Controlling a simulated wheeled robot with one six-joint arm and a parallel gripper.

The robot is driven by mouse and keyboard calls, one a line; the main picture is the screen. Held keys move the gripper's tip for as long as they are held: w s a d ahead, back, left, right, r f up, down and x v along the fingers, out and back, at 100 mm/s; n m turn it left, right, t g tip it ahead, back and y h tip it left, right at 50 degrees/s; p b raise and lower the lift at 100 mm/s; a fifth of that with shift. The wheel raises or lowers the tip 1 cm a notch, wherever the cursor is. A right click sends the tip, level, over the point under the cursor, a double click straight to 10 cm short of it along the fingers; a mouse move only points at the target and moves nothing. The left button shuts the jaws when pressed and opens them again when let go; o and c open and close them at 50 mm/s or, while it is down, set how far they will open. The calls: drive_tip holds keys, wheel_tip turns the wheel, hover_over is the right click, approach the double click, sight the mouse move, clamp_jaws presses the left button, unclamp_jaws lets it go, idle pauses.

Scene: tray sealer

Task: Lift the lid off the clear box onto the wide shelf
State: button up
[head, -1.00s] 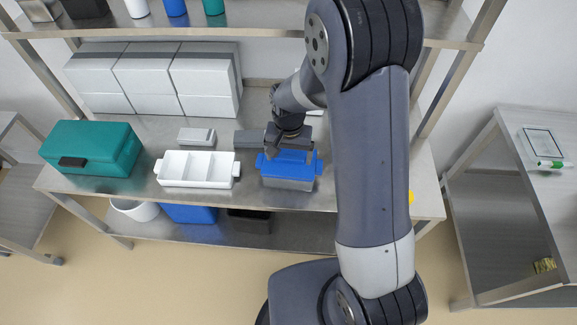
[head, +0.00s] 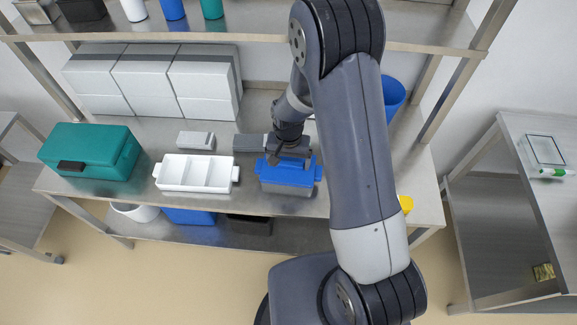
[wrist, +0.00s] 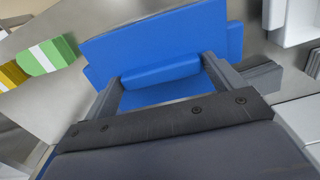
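A blue lid (head: 290,177) with tabs at its ends sits on a greyish see-through box (head: 284,190) on the steel worktop, right of a white divided tray. In the wrist view the lid (wrist: 222,40) fills the upper middle, and its raised blue handle (wrist: 160,75) lies between my fingertips. My gripper (head: 288,160) is over the lid, pointing down. In the wrist view my gripper (wrist: 162,75) has its fingers wide apart, one near each handle end; I cannot tell whether they touch it. I cannot tell which surface is the wide shelf; an upper shelf (head: 262,35) runs above the worktop.
A blue cup (head: 394,93) and a yellow cup (head: 406,204) are right of my arm. A separate bench (head: 530,120) stands at the right.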

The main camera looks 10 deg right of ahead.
drive_tip(key=c, duration=0.6)
drive_tip(key=shift+c, duration=0.2)
